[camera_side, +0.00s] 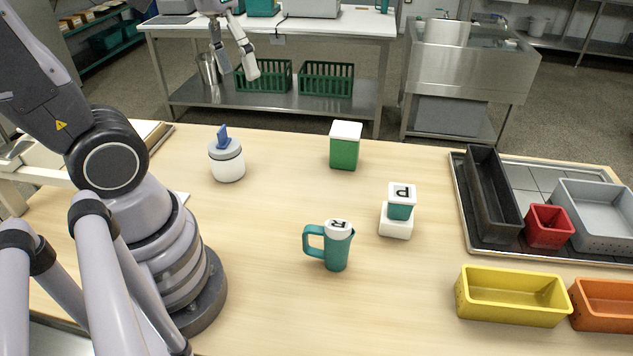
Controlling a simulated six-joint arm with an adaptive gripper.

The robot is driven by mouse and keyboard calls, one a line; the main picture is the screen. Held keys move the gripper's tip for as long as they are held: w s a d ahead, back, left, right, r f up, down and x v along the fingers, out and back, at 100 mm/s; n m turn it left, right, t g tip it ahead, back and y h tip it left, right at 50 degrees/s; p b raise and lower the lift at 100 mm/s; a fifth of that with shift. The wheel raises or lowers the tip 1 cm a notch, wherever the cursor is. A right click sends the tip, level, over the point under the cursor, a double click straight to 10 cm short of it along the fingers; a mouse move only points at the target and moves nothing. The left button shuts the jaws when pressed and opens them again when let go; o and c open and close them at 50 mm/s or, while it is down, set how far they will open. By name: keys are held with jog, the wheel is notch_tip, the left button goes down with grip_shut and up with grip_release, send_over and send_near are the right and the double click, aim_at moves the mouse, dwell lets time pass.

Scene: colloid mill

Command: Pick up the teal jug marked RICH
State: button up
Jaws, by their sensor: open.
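The teal jug (337,252) stands upright near the middle of the wooden table. Its handle points left, and its white lid has a dark letter that looks like R; I cannot read a full word. My gripper (237,74) is at the top of the view, fingers spread apart and pointing down, with nothing between them. It appears well above and behind the jug in the picture, apart from it. Its height over the table is hard to tell.
Behind are a green canister (344,153) and a white jar (228,165) with a blue handle. A yellow bin (512,313), orange bin (603,303) and loaded tray (464,217) occupy the right.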

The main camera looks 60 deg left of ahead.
jog(key=w+f+n+g+h, duration=0.65)
jog(key=w+f, duration=0.35)
jog(key=f, duration=0.3)
jog(key=n+t+h, duration=0.2)
jog(key=n+h, duration=0.6)
jog(key=h, duration=0.2)
send_near(345, 237)
jog(key=d, duration=0.4)
jog(key=shift+s+d+r, duration=0.2)
jog(key=shift+r, duration=0.2)
jog(key=shift+s+d+f, duration=0.1)
jog(key=shift+s+d, duration=0.1)
jog(key=shift+d, duration=0.7)
jog(key=shift+s+d+f, duration=0.1)
jog(key=shift+s+d, duration=0.1)
jog(key=shift+d, duration=0.7)
jog(key=shift+s+d+f, duration=0.1)
jog(key=shift+s+d, duration=0.1)
jog(key=shift+d, duration=0.7)
jog(key=shift+c, duration=0.4)
grip_shut()
